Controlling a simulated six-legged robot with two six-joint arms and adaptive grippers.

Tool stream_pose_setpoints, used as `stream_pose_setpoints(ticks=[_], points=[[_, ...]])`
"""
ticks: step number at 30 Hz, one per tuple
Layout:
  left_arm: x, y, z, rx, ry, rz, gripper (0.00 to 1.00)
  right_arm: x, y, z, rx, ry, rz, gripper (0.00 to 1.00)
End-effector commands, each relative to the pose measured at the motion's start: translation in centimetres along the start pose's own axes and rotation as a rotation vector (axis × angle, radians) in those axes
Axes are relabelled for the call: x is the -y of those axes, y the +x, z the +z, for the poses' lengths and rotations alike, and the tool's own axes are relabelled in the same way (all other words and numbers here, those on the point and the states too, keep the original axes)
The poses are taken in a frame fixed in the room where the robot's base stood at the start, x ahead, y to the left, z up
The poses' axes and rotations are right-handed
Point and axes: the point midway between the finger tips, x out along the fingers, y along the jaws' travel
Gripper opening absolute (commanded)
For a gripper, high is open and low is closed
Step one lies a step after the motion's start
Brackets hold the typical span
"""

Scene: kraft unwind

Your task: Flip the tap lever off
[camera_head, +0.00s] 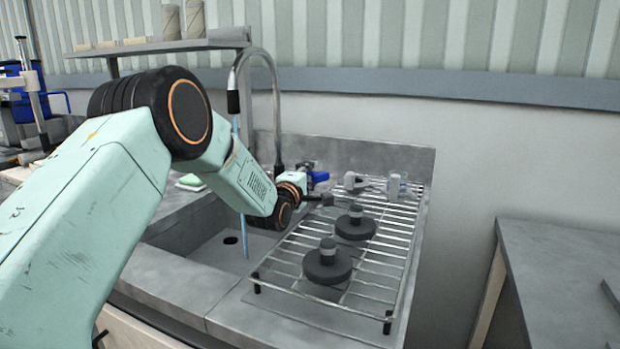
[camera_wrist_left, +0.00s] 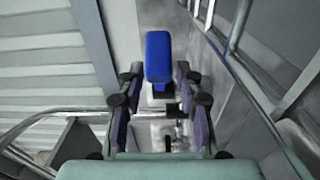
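The tap has a tall curved metal spout (camera_head: 275,95) over the sink (camera_head: 205,245). A light blue stream of water (camera_head: 241,190) runs from its nozzle down into the basin. The blue tap lever (camera_head: 319,177) sits just beyond my left gripper (camera_head: 318,198), at the back of the sink. In the left wrist view the blue lever (camera_wrist_left: 159,57) stands between the tips of my left gripper (camera_wrist_left: 157,88), with its end reaching past them. The fingers are apart, with a gap beside the lever. The hand partly hides the tap's base in the head view. My right gripper is not in view.
A wire rack (camera_head: 375,270) right of the sink holds two dark round weights (camera_head: 328,264) (camera_head: 355,224) and small grey fittings (camera_head: 396,186). A green sponge (camera_head: 190,181) lies behind the basin. A shelf (camera_head: 165,46) hangs at the back. A grey table (camera_head: 560,275) stands right.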

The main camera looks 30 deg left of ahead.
Motion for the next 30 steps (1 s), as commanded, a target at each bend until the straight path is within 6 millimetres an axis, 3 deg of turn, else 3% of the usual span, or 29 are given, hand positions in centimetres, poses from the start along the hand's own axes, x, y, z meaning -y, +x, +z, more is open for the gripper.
stream_pose_setpoints(ticks=[9, 22, 30], points=[[-0.05, 0.19, 0.02, 0.0, 0.0, 0.001, 0.36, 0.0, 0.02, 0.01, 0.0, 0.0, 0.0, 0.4], [-0.08, 0.19, 0.01, 0.0, 0.0, 0.001, 0.0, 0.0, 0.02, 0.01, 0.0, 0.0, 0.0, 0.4], [-0.12, 0.2, 0.0, 0.0, 0.0, 0.002, 0.0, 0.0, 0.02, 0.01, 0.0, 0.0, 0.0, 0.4]])
